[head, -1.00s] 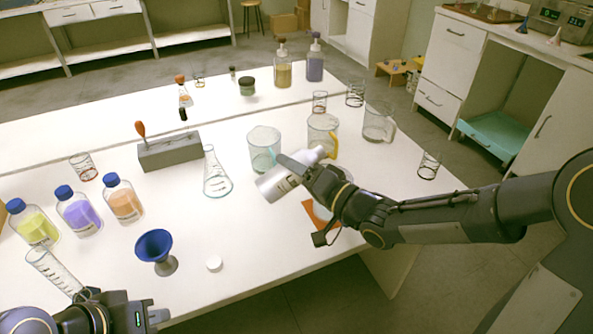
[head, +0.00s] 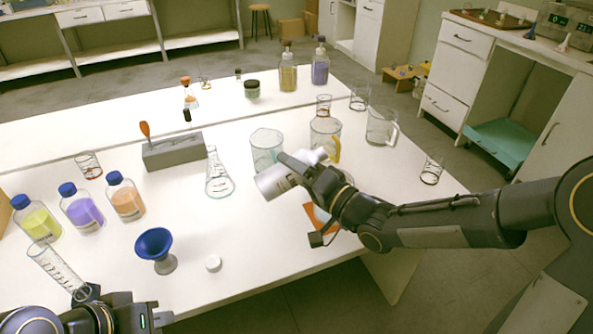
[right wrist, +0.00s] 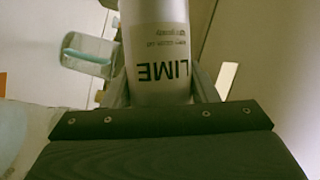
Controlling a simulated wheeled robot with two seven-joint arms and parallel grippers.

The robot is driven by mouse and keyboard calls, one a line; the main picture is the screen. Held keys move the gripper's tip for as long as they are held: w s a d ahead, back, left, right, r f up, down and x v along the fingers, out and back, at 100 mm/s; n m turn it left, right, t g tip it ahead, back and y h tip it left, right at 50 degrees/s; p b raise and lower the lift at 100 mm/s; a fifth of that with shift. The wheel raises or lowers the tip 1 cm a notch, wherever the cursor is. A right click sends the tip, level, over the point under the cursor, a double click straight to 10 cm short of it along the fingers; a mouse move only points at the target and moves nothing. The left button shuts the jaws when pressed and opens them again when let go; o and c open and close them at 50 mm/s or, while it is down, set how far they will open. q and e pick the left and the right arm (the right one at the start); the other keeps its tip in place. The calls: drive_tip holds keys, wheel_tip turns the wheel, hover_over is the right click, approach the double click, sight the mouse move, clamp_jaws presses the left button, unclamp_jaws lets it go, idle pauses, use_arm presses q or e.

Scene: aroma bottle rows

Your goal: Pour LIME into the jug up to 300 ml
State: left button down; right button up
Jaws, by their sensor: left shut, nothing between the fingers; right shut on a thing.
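My right gripper (head: 300,172) is shut on the white LIME bottle (head: 270,184), which is tipped far over, close to lying flat, above the table. Its label reads LIME upside down in the right wrist view (right wrist: 160,50). The jug with a teal handle (head: 265,146) stands upright just behind the bottle; it also shows in the right wrist view (right wrist: 90,50). A jug with a yellow handle (head: 323,132) stands to its right, partly behind the bottle. I see no liquid stream and cannot read any jug level. My left gripper (head: 160,319) is shut and empty at the front left.
A clear jug (head: 381,126) stands at the right. Yellow (head: 38,222), purple (head: 82,208) and orange (head: 125,200) bottles stand left. The front middle is clear.

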drive_tip(key=shift+r, duration=0.15)
idle(0.3)
drive_tip(key=shift+r+m+b, duration=0.1)
drive_tip(key=shift+m+b, duration=0.2)
idle(1.3)
drive_tip(key=shift+w+d+r+m+t+y, duration=0.25)
drive_tip(key=shift+d+r+m+t, duration=0.3)
drive_tip(key=shift+m, duration=0.45)
idle(4.8)
